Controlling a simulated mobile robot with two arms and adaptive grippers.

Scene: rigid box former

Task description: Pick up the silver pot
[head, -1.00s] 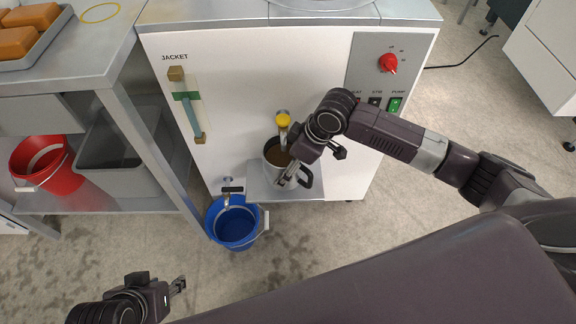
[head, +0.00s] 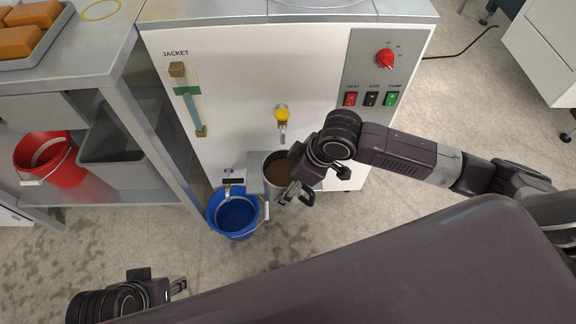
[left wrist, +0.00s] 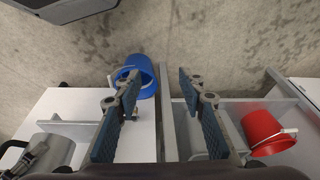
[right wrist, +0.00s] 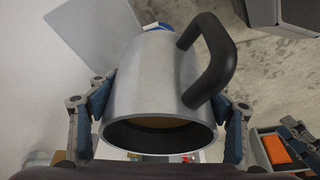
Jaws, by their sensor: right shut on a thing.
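The silver pot (head: 274,184) holds brown liquid and has a black handle. It stands out in front of the white machine, below and forward of the yellow-handled tap (head: 282,115). My right gripper (head: 292,192) is shut on it. In the right wrist view, the fingers sit on both sides of the pot body (right wrist: 160,85), with the black handle (right wrist: 212,60) up at the right. The pot appears upright and clear of the shelf, though its underside is hidden in the head view. My left gripper (head: 180,287) is empty; its fingers are wide apart in the left wrist view (left wrist: 160,90).
A blue bucket (head: 235,214) stands on the floor under a lower valve, close left of the pot. A steel bench at left holds a red bucket (head: 48,160) and a grey bin (head: 112,160) on its lower shelf. The floor in front is open.

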